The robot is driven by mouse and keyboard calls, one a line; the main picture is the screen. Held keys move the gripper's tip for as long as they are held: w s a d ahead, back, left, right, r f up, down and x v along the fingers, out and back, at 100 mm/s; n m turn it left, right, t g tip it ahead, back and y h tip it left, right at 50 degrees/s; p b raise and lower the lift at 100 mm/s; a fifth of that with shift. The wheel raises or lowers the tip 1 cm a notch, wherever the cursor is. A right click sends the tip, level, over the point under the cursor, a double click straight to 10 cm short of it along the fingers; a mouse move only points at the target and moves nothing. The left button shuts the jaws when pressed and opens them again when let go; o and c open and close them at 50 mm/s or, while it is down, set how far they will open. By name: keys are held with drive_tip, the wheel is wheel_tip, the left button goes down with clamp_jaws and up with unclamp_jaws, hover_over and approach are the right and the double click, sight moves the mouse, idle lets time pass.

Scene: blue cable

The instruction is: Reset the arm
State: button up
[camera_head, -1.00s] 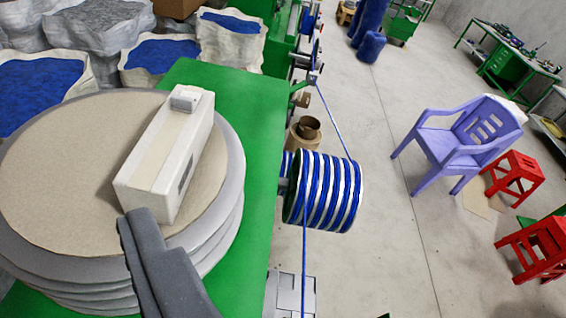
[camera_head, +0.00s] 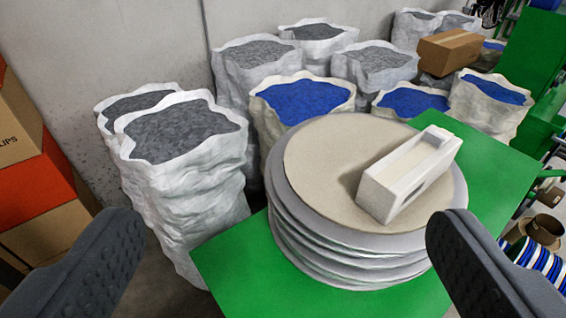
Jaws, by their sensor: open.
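My gripper (camera_head: 288,248) is open, with its two dark grey fingers spread wide at the lower left and lower right of the view. Nothing is between the fingertips. Beyond them, a white box-shaped object (camera_head: 385,190) with an open slot lies on a round stack of grey discs (camera_head: 345,262) with a beige top (camera_head: 320,165). The stack sits on a green machine table (camera_head: 235,265). The right finger covers part of the table's right side.
Large white sacks of grey granules (camera_head: 185,195) and of blue granules (camera_head: 300,100) stand behind and left of the table. Stacked cardboard boxes (camera_head: 25,190) stand at the far left, by a grey wall (camera_head: 100,50). A blue and white cable reel (camera_head: 540,265) is at the lower right.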

wheel_tip(320, 180, down, 12)
drive_tip(key=b, duration=1.1)
drive_tip(key=shift+f, duration=0.15)
